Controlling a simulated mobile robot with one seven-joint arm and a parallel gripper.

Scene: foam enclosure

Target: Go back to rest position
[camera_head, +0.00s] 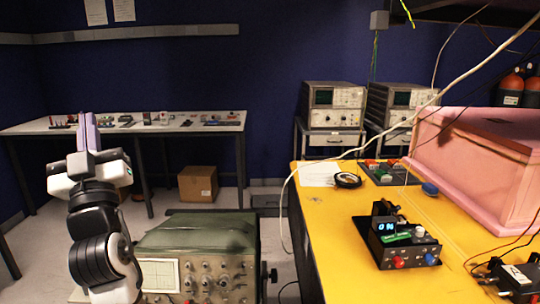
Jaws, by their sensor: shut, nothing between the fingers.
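My gripper (88,124) is at the left of the head view, at the upper end of my raised white and black arm. Its fingers point up and are shut, with nothing between them. It stands clear of the yellow table (338,241) and is not touching anything that I can see. The lower part of my arm runs out of the bottom of the picture.
A green-topped oscilloscope (197,236) stands just right of my arm. The yellow table carries a black box with a lit display (394,241) and a pink foam enclosure (481,163). A bench (180,124) with small parts stands behind my gripper. A cardboard box (198,184) sits on the floor.

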